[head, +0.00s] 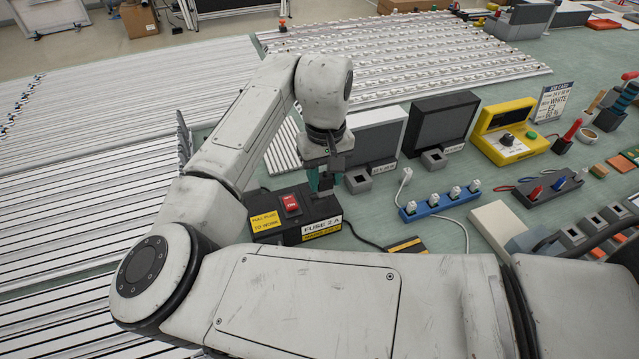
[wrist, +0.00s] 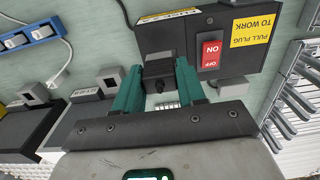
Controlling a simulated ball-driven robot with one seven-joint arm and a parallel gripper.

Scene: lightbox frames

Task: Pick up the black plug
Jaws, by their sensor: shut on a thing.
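The black plug (wrist: 157,72) shows in the wrist view between the two teal fingers of my gripper (wrist: 159,80), against the side of a black box (wrist: 222,18). My gripper is shut on the plug. In the head view my gripper (head: 321,182) is at the back right end of the same box (head: 275,200), and the fingers largely hide the plug. The box has a red on/off switch (head: 290,203), a yellow "pull plug to work" label and a "fuse 2 A" label. I cannot tell how far the plug sits in the box.
A blue socket strip (head: 440,203) with several white plugs is to the right. Grey and black screens (head: 440,125) with small sockets stand behind, next to a yellow tester (head: 510,130). A dark cable (head: 365,236) runs from the box. Slatted metal panels (head: 80,190) cover the left.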

